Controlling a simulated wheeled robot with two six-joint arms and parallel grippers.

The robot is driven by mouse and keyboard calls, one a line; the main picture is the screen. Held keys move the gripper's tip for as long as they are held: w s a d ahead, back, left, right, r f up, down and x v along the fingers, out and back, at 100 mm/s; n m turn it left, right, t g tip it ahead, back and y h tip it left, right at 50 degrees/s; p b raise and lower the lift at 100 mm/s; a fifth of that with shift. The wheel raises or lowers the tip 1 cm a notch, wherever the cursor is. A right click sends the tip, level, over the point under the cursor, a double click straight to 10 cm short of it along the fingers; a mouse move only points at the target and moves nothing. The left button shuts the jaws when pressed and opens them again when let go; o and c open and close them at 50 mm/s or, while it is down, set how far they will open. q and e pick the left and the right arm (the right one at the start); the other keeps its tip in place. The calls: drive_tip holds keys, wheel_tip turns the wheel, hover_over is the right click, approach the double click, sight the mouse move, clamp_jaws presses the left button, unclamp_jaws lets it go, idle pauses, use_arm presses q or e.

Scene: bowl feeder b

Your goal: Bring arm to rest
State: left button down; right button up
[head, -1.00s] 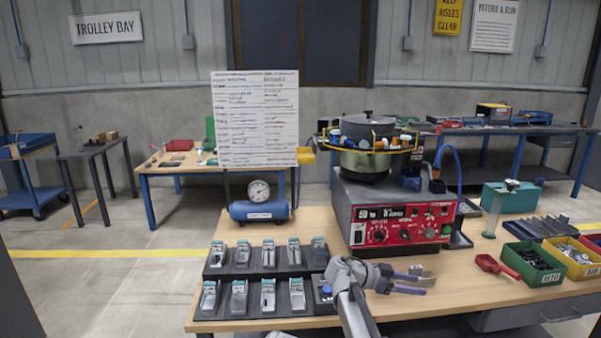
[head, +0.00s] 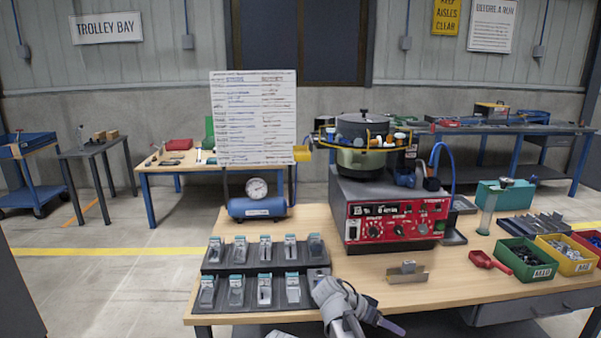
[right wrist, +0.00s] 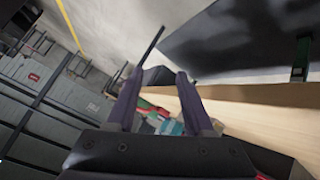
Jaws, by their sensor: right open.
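My right arm comes in at the bottom middle of the head view. Its gripper (head: 384,319), with purple fingers, is low at the table's front edge, right of the black rack. In the right wrist view the two purple fingers of this gripper (right wrist: 160,85) stand apart with nothing held between them. A small metal bracket (head: 406,273) with a grey block on it sits on the wooden table (head: 450,285), behind the gripper and apart from it. My left gripper is not in view.
A black two-row rack (head: 220,268) with several small packs stands left of my gripper. The red feeder unit (head: 396,227) with its bowl is behind. A red scoop (head: 482,260) and green (head: 533,270) and yellow (head: 572,263) bins are at the right.

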drive_tip(key=s+a+f+n+g+y, duration=0.1)
drive_tip(key=s+a+f+n+y, duration=0.3)
drive_tip(key=s+a+n, duration=0.4)
drive_tip(key=s+a+f+n+g+y, duration=0.1)
drive_tip(key=s+a+f+n+y, duration=0.35)
drive_tip(key=s+a, duration=0.5)
wheel_tip(320, 180, up, 18)
drive_tip(key=n+p, duration=0.1)
drive_tip(key=p, duration=1.6)
drive_tip(key=shift+s, duration=0.3)
drive_tip(key=shift+d+f, duration=0.1)
